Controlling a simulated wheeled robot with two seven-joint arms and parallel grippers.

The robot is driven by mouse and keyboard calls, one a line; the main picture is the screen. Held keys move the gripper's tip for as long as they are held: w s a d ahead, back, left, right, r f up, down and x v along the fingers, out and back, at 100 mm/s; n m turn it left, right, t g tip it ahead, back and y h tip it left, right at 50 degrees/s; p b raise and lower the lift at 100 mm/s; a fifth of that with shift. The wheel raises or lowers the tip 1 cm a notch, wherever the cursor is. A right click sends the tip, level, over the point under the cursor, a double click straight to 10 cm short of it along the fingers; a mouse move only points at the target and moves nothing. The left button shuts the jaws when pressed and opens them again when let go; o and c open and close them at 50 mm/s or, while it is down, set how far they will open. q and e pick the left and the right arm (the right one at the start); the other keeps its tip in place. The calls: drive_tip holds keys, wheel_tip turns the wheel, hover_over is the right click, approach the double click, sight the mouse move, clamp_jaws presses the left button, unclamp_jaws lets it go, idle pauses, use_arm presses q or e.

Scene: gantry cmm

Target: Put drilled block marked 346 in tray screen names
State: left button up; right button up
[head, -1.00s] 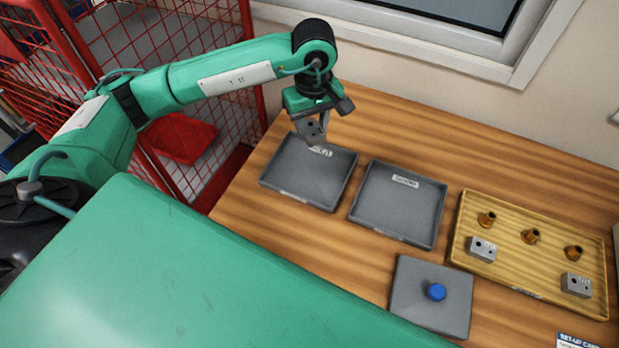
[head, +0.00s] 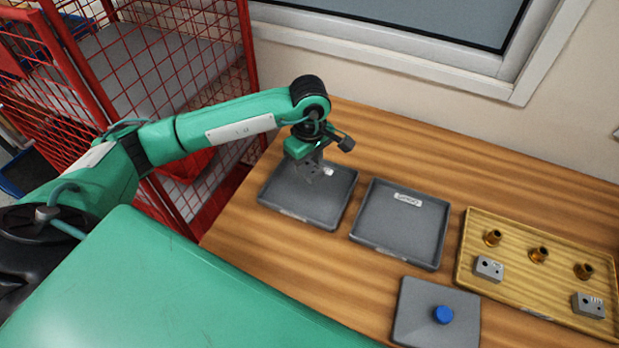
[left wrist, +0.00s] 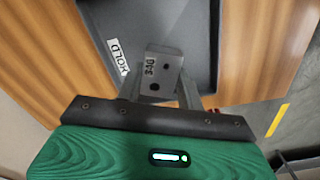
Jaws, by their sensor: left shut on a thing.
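My left gripper (head: 318,177) is over the left grey tray (head: 289,211) in the head view. It is shut on a grey drilled block (left wrist: 163,72), which the left wrist view shows between the fingers, with a mark that looks like 346 and dark holes. Whether the block touches the tray floor I cannot tell. My right gripper is not in view.
A yellow tray (head: 502,222) at the right holds several brass fittings and two grey blocks (head: 489,268) (head: 588,305). A grey plate (head: 412,320) with a blue knob (head: 443,315) lies in front. A red mesh cage (head: 190,60) stands at the left.

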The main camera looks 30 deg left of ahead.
sight(309, 189)
use_arm(q)
wheel_tip(309, 189, down, 6)
drive_tip(key=shift+r, duration=0.1)
drive_tip(key=shift+f, duration=0.25)
drive_tip(key=o, duration=1)
drive_tip(key=shift+o, duration=0.2)
drive_tip(key=shift+w+r, duration=0.1)
drive_tip(key=shift+r, duration=0.5)
wheel_tip(309, 189, up, 4)
drive_tip(key=shift+f, duration=0.1)
wheel_tip(309, 189, up, 7)
drive_tip(key=shift+r+b, duration=0.1)
drive_tip(key=shift+b, duration=0.4)
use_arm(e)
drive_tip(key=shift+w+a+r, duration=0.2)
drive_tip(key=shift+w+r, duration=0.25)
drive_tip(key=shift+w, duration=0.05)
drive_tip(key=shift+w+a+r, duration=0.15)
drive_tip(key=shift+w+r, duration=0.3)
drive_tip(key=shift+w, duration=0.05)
